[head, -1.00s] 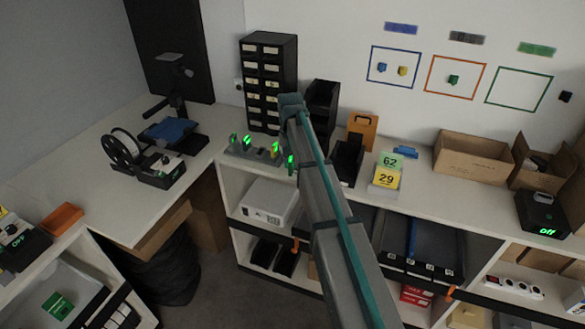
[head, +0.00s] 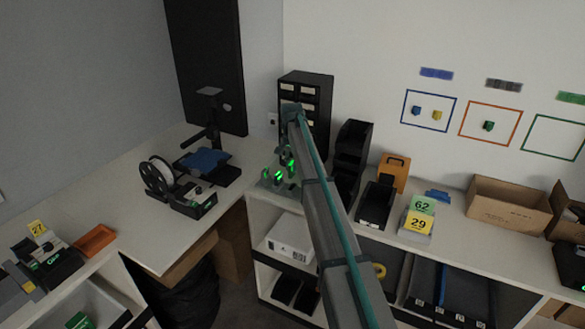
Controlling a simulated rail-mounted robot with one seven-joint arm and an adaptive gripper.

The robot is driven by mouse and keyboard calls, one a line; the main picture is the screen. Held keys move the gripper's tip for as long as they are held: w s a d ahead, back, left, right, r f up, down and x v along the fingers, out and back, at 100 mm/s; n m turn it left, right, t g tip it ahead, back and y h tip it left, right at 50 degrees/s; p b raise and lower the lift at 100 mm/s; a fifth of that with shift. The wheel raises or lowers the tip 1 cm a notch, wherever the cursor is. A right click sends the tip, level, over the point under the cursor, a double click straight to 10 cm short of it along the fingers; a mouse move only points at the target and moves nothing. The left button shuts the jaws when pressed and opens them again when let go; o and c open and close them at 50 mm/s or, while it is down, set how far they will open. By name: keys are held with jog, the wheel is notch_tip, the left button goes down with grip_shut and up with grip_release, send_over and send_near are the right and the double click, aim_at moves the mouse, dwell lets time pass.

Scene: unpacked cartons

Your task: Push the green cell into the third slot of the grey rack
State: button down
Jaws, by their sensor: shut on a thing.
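The grey rack (head: 272,184) stands on the white counter at its left end, small and partly hidden by my arm and gripper. Several glowing green lights show at the rack. My gripper (head: 285,163) points down over the rack, and its fingers are too small to make out singly. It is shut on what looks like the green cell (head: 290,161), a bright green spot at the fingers. I cannot tell which slot the cell is over, or whether it touches the rack.
A black drawer cabinet (head: 318,92) stands behind the rack, with black bins (head: 352,145) to its right. A spool machine (head: 170,190) is on the left bench. Yellow and green number cards (head: 419,222) and an open carton (head: 508,205) stand farther right on the counter.

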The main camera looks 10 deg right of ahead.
aim_at(292, 175)
jog(key=shift+f+b, duration=1)
jog(key=shift+f, duration=1.55)
jog(key=shift+f, duration=0.95)
dwell(1.2)
jog(key=c, duration=1.1)
grip_release()
jog(key=shift+o, duration=0.2)
jog(key=shift+r, duration=0.15)
